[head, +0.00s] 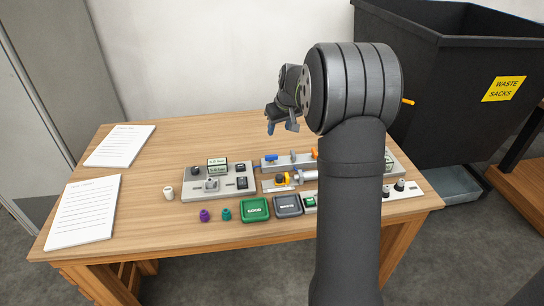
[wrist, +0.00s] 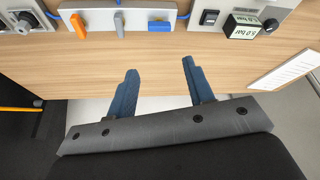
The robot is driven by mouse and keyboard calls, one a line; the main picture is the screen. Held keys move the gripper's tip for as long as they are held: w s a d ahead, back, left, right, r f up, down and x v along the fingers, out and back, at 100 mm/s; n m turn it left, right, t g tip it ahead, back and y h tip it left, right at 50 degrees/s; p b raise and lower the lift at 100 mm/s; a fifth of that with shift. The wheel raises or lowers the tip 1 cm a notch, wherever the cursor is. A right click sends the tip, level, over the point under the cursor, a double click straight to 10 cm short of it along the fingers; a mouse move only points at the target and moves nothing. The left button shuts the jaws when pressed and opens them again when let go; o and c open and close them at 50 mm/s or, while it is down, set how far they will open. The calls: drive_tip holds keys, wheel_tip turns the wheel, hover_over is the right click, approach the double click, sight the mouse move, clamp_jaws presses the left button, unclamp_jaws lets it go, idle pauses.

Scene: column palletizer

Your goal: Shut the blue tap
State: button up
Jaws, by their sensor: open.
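The blue tap (head: 271,158) sits at the left end of a grey manifold block (head: 283,163) on the table. In the wrist view the blue tap (wrist: 160,26) shows as a short bar lying along the block's length. A grey lever (wrist: 119,24) and an orange lever (wrist: 79,26) beside it lie across the block. My gripper (head: 282,126) hangs above the back of the table. In the wrist view its two blue-grey fingers (wrist: 159,66) are apart with nothing between them. They are clear of the tap.
A control box with displays (head: 218,181) stands left of the block. Green (head: 255,210) and grey (head: 287,205) trays and small purple (head: 204,215) and teal (head: 226,214) pieces lie in front. A black waste bin (head: 450,60) stands behind right. My arm hides part of the right side.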

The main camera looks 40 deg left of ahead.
sight(271, 158)
drive_tip(key=s+f+m, duration=0.1)
drive_tip(key=f, duration=0.1)
drive_tip(key=s+d+f+m, duration=0.1)
drive_tip(key=f, duration=0.1)
drive_tip(key=s+d+f+m+t, duration=0.1)
drive_tip(key=f, duration=0.1)
drive_tip(key=shift+d, duration=0.2)
clamp_jaws()
drive_tip(key=shift+s+d+f+m, duration=0.2)
drive_tip(key=shift+f+m, duration=0.1)
drive_tip(key=shift+f, duration=0.1)
drive_tip(key=shift+f, duration=0.1)
drive_tip(key=x, duration=0.9)
drive_tip(key=shift+w+f, duration=0.1)
drive_tip(key=shift+f, duration=0.25)
drive_tip(key=shift+w+a+f, duration=0.1)
drive_tip(key=shift+w+a, duration=0.95)
drive_tip(key=shift+w, duration=0.05)
drive_tip(key=shift+w+a, duration=0.35)
